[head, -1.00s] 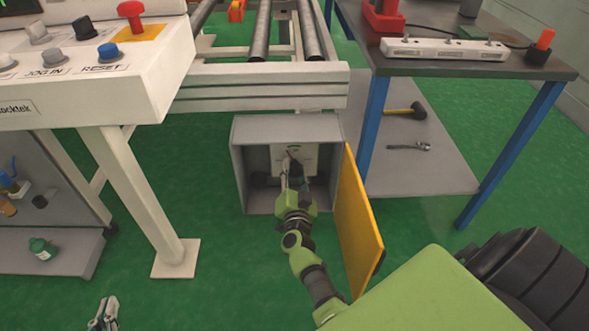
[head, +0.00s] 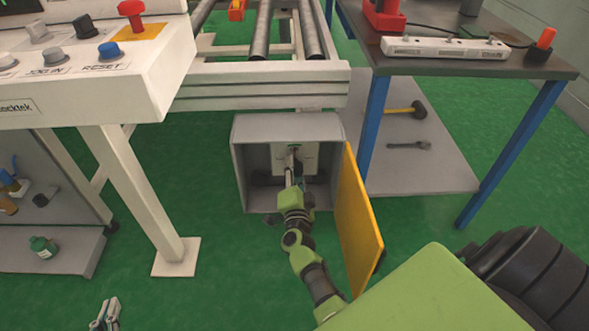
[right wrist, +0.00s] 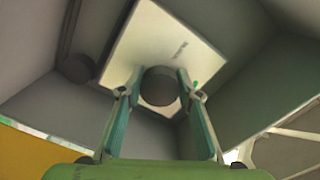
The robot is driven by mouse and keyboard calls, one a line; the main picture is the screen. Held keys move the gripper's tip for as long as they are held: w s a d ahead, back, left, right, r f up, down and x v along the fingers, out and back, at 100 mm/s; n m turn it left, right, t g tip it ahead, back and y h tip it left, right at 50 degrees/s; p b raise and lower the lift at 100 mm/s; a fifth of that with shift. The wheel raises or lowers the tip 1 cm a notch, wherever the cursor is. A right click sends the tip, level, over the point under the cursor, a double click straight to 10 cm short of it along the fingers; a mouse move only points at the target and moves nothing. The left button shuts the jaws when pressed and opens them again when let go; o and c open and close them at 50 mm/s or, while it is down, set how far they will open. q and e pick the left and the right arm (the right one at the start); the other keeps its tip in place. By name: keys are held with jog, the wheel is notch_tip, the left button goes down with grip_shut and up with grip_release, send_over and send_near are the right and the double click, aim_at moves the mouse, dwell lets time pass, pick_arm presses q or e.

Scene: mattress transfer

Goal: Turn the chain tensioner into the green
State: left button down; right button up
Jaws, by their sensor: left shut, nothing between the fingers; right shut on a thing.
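The chain tensioner is a dark round knob (right wrist: 160,86) on a white plate (right wrist: 150,40) inside an open grey box; the plate also shows in the head view (head: 307,158). My right gripper (right wrist: 154,84) is shut on the knob, one finger on each side; in the head view it reaches into the box (head: 292,170). A small green mark (right wrist: 196,83) shows on the plate beside the right-hand finger, partly hidden by it. Where the knob points cannot be told. My left gripper (head: 107,313) is shut and empty at the bottom left.
The grey box (head: 240,165) sits below the roller conveyor frame (head: 270,90). Its yellow door (head: 360,220) hangs open close to the right of my arm. A control panel (head: 90,85) stands left, a blue-legged table (head: 470,68) right. Green floor lies between.

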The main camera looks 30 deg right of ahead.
jog(key=o, duration=1.1)
